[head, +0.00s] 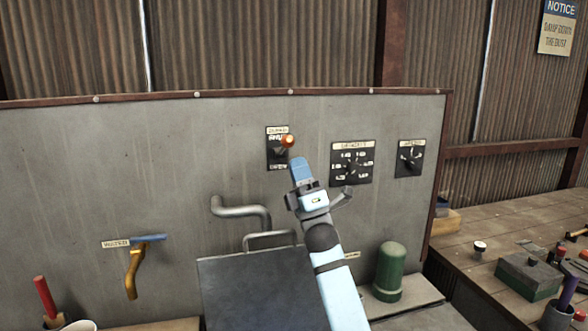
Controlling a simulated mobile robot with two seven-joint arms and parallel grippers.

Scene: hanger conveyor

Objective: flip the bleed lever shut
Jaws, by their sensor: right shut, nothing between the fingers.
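My right gripper (301,168) is shut and empty, its blue fingers pointing up in front of the grey panel (185,185). Its tip is just below and right of a small switch lever with an orange knob (288,141) on a black plate (277,160). I cannot tell whether they touch. At the lower left, a yellow lever (132,272) hangs down beneath a blue bar (148,238), beside a small label (116,244). The labels are too blurred to tell which lever is the bleed lever. My arm hides part of the panel. My left gripper is not in view.
Two dials, one larger (351,163) and one smaller (410,159), sit right of the gripper. A bent grey pipe (240,210) sticks out at left. A dark slanted board (250,285) and a green cylinder (389,271) stand below. A cluttered wooden bench (470,258) is at right.

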